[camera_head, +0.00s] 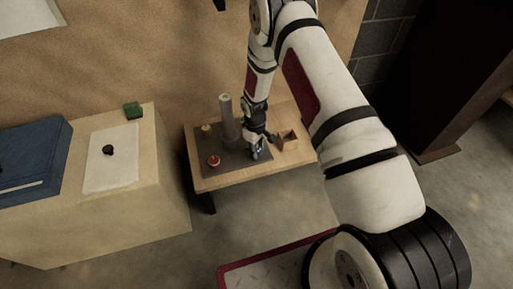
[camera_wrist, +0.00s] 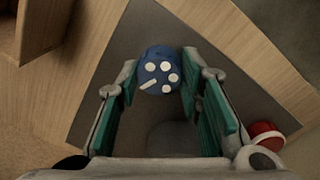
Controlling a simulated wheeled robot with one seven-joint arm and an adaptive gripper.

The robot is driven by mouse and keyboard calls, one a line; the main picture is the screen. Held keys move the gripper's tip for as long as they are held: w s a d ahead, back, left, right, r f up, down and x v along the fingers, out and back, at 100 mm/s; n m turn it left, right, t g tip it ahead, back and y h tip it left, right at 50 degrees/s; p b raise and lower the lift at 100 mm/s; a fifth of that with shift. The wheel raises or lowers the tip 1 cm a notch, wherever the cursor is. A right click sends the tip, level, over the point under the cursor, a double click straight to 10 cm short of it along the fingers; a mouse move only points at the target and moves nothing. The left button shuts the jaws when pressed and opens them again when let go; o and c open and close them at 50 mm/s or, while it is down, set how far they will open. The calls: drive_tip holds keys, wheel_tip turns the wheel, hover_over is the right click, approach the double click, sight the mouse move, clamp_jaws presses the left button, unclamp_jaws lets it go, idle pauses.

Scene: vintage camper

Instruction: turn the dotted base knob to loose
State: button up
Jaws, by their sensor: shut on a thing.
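The dotted base knob (camera_wrist: 160,68) is blue, with several white dots and one white bar on its top. In the wrist view the bar points to the lower left. The knob sits at the edge of a dark grey base plate (camera_head: 232,161) on a small wooden table. My gripper (camera_wrist: 160,85) is shut on the knob, with a teal-padded finger on each side of it. In the head view my gripper (camera_head: 257,152) is low over the plate's right side and largely hides the knob.
A red knob with a pale top (camera_head: 214,161) and a small yellowish knob (camera_head: 207,128) stand on the plate. A grey post (camera_head: 227,112) rises behind. An open wooden box (camera_head: 287,136) is to the right. A counter with a blue case (camera_head: 35,150) stands left.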

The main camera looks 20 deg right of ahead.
drive_tip(key=shift+n, duration=2.2)
drive_tip(key=o, duration=1.2)
drive_tip(key=shift+c, duration=0.2)
wheel_tip(320, 180, up, 12)
drive_tip(key=shift+s+a, duration=0.15)
drive_tip(key=shift+s, duration=0.15)
